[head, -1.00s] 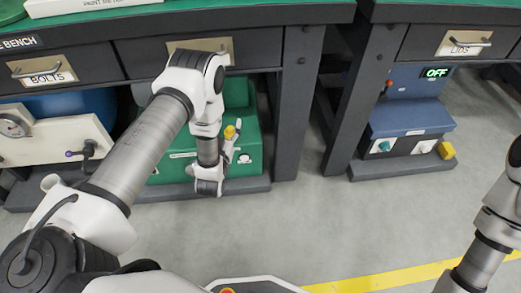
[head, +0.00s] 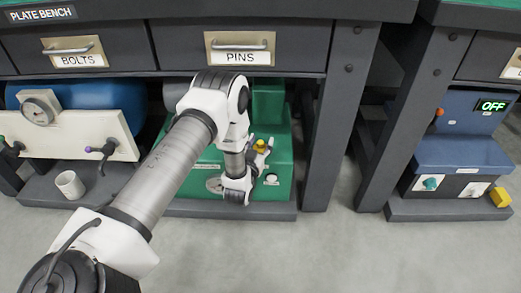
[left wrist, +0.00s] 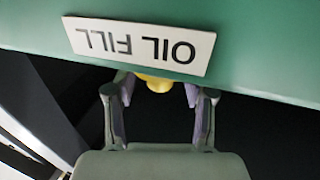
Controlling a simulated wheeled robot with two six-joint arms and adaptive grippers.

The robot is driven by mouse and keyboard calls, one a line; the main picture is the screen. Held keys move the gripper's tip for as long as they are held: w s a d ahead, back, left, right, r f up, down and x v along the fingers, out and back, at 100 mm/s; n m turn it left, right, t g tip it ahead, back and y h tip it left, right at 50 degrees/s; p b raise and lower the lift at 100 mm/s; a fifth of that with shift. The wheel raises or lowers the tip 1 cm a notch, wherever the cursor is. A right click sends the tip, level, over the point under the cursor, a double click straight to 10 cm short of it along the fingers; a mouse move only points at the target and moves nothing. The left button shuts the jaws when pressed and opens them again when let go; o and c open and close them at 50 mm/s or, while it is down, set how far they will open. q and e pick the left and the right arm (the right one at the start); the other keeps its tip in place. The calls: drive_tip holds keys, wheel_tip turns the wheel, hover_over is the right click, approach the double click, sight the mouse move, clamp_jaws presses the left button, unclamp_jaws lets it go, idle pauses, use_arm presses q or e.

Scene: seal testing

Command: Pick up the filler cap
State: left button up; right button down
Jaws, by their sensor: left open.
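The yellow filler cap (head: 260,146) is on the green machine (head: 277,105) under the plate bench. My left gripper (head: 262,152) is at the cap, with its fingers pointing up toward it. In the left wrist view, the cap (left wrist: 155,83) shows as a yellow piece between the two fingertips (left wrist: 158,88), its upper part hidden behind the edge of the green housing and sign. The fingers are apart, with gaps on both sides of the cap. An OIL FILL sign (left wrist: 140,45) appears upside down just above. My right gripper is out of view.
The bench's PINS drawer (head: 237,50) is above the machine, and a dark bench leg (head: 340,130) stands to its right. A white cup (head: 70,184) stands on the lower shelf at left. A blue unit (head: 460,150) reading OFF is at right. The floor in front is clear.

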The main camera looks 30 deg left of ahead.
use_arm(q)
drive_tip(key=c, duration=1)
drive_tip(key=shift+r, duration=0.1)
